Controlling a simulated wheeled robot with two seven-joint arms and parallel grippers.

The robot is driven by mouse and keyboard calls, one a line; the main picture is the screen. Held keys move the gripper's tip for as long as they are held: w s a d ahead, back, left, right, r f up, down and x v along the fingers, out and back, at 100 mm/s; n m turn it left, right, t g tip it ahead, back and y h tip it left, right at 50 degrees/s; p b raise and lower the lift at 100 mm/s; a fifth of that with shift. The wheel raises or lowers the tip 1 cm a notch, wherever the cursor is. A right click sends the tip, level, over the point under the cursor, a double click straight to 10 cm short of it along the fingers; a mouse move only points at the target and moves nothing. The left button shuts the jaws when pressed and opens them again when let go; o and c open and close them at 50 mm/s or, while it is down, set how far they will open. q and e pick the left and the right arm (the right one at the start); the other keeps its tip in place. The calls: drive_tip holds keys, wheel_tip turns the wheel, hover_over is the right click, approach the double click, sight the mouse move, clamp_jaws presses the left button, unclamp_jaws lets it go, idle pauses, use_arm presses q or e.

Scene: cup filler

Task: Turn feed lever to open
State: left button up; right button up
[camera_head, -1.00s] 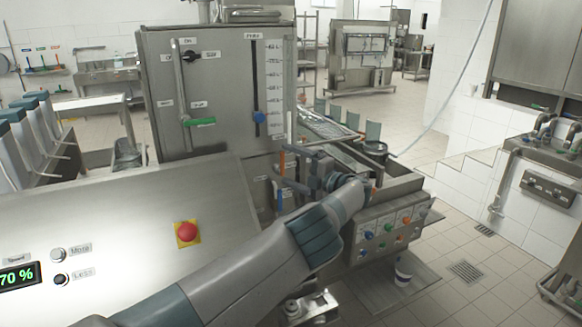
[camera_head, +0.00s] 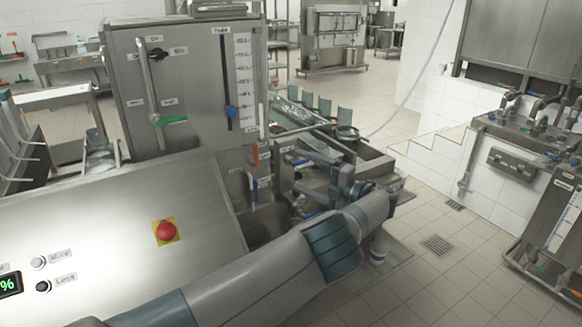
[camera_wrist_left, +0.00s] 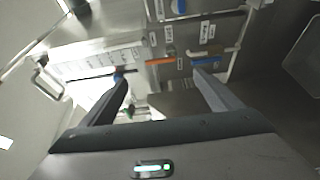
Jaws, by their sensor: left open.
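My left gripper (camera_head: 299,172) is open and empty, in front of the machine's side by the small levers. An orange-handled lever (camera_head: 255,155) and a blue-handled lever (camera_head: 254,189) are to its left, apart from it. I cannot read which label says feed. In the left wrist view, the open fingers (camera_wrist_left: 161,79) point toward the orange handle (camera_wrist_left: 160,61), which shows beyond and between the tips without contact. A blue part (camera_wrist_left: 207,31) shows beyond the right finger. My right gripper is not in view.
The steel cabinet (camera_head: 190,60) carries a green-handled lever (camera_head: 171,119) and a blue slider knob (camera_head: 230,112). A red stop button (camera_head: 166,231) sits on the sloped panel. A conveyor (camera_head: 295,118) runs behind my gripper. Open tiled floor (camera_head: 470,215) lies to the right.

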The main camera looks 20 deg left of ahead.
use_arm(q)
drive_tip(key=shift+v, duration=1.05)
